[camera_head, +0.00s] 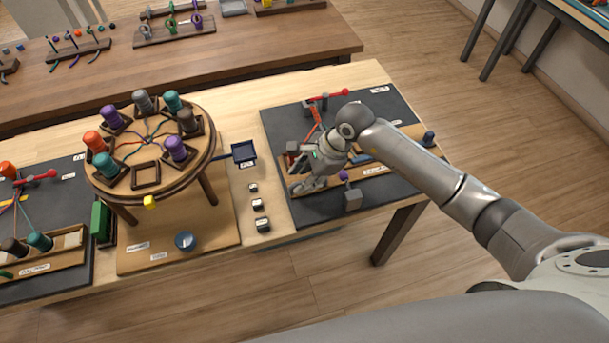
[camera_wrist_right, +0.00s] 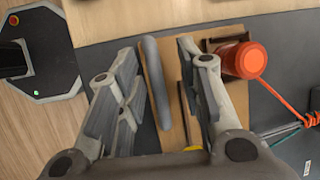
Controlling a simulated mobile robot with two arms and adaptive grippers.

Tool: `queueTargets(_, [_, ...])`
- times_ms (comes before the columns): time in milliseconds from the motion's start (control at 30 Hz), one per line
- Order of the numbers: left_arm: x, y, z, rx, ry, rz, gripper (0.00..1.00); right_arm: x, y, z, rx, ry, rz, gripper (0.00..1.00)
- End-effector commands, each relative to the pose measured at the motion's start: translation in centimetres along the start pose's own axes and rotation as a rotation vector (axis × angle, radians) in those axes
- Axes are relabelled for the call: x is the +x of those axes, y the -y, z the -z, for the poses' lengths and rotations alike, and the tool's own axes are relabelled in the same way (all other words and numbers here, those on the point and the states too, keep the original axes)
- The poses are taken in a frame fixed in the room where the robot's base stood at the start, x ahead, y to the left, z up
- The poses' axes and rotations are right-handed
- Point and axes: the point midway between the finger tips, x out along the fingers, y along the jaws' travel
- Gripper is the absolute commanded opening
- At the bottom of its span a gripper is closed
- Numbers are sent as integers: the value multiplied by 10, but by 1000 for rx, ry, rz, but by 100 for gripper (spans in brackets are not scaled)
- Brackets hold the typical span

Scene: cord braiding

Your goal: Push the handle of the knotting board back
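The dark knotting board (camera_head: 285,125) lies on the right part of the light table. A red handle (camera_head: 336,95) with a ball end sticks out of a small clamp near its back edge. A similar board (camera_head: 75,255) with a red handle (camera_head: 40,177) is at the left. My right gripper (camera_head: 306,168) is over the front half of the right board, apart from its handle. In the right wrist view the fingers (camera_wrist_right: 157,62) are spread, with a grey-blue bar (camera_wrist_right: 153,85) visible between them; contact is unclear. My left gripper is not in view.
An orange bobbin (camera_wrist_right: 238,60) with orange cord lies beside the right fingers. A round braiding stand (camera_head: 147,190) with several coloured bobbins stands left of the board. A grey weight (camera_head: 352,199) hangs at the front. A second table (camera_head: 200,60) is behind.

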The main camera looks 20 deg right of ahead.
Motion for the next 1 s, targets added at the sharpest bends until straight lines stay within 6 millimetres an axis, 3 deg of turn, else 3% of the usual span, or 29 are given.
queueTargets(233, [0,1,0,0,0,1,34,-18,1,0,-3,-1,3,34])
queueTargets(500, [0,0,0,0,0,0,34,-76,2,1,-2,-3,3,34])
queueTargets(700, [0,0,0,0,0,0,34,-108,2,1,-1,-1,2,34])
queueTargets(1000, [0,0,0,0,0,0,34,-120,1,0,0,0,-1,34])
